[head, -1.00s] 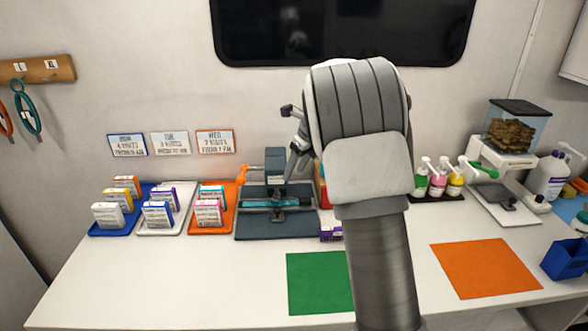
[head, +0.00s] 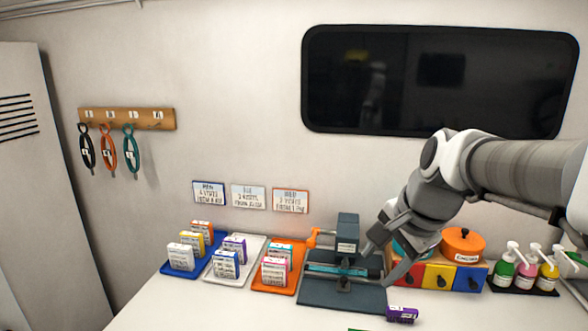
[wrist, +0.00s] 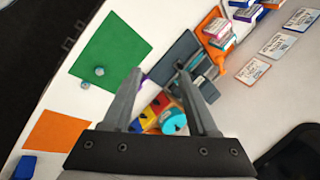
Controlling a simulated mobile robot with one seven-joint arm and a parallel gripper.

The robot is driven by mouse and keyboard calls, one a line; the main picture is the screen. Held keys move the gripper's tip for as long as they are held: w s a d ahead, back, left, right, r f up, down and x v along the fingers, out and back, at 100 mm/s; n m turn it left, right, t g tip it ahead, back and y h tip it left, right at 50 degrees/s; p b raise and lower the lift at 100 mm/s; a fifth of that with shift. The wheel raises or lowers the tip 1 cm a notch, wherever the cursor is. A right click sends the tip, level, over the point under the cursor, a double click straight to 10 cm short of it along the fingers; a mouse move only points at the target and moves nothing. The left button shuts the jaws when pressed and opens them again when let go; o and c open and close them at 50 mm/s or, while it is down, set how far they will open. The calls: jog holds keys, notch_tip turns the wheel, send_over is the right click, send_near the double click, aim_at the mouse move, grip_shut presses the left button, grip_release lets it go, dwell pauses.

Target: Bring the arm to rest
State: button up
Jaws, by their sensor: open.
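My arm reaches in from the right in the head view. My gripper (head: 384,254) is open, its fingers pointing down and left near the dark bench device (head: 345,292) with an orange handle. In the wrist view my gripper (wrist: 158,76) shows two spread fingers with nothing held between them. Beyond them lie the dark device (wrist: 178,60) and a red, yellow and blue drawer box (wrist: 168,118). I cannot tell the exact gap between the fingers and the device.
Blue (head: 178,268), white (head: 214,275) and orange (head: 268,285) trays hold small boxes. A purple box (head: 402,314) lies in front of the device. Pump bottles (head: 526,270) stand right.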

jog(key=s+f+n+t+h, duration=0.1)
jog(key=s+f+n+h, duration=0.1)
jog(key=s+n, duration=1)
jog(key=s+f, duration=0.1)
jog(key=s, duration=0.2)
jog(key=shift+a+f, duration=0.2)
jog(key=shift+a, duration=0.05)
